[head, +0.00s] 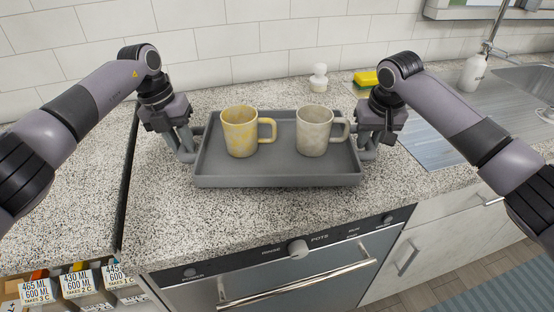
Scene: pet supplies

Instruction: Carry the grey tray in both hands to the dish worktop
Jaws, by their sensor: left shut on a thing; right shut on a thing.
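The grey tray (278,181) is in the middle of the head view, over the speckled worktop (260,218) above the dishwasher. It looks level; I cannot tell whether it touches the worktop. A yellow-patterned mug (238,133) stands upright on its left half, and a pale grey mug (312,135) stands upright on its right half. My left gripper (188,150) is shut on the tray's left side. My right gripper (367,147) is shut on the tray's right side. The exact finger contact is partly hidden.
A dishwasher (290,275) is below the front edge. A white bottle (319,78) and a yellow sponge (366,79) are behind the tray. A soap bottle (472,73) and sink (530,82) are at the right. Labelled boxes (78,284) sit lower left. Worktop in front of the tray is clear.

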